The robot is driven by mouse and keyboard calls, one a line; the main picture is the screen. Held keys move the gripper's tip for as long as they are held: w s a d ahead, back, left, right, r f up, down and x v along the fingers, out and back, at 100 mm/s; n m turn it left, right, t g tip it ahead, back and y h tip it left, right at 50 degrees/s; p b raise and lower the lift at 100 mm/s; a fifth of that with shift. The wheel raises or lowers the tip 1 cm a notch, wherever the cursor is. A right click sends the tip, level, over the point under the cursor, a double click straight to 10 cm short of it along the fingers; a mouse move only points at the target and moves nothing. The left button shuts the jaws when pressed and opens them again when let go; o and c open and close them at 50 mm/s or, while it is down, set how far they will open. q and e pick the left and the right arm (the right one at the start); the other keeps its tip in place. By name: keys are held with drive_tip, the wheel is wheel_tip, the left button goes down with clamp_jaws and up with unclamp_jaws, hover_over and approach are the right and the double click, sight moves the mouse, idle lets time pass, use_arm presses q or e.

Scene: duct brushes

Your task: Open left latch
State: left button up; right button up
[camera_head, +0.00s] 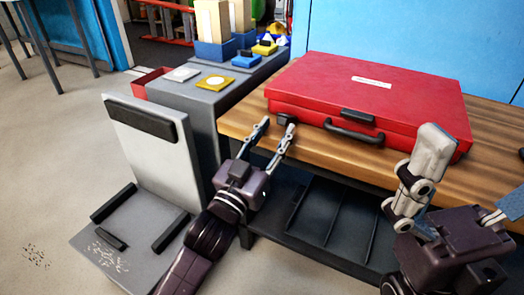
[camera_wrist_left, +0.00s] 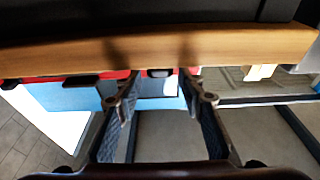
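A closed red case (camera_head: 365,90) lies on the wooden table. Its black handle (camera_head: 355,132) is on the front side. The small dark left latch (camera_head: 286,119) is near the case's front left corner. My left gripper (camera_head: 277,123) is open, with one fingertip close to this latch; I cannot tell whether they touch.
The wooden table (camera_head: 245,120) has a dark shelf (camera_head: 330,215) beneath. Left of it, a grey cabinet (camera_head: 205,105) carries small boxes and blocks. A light grey upright panel (camera_head: 150,150) with black pads stands beside my left arm. Open floor lies at far left.

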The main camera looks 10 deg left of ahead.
use_arm(q)
drive_tip(key=v, duration=0.8)
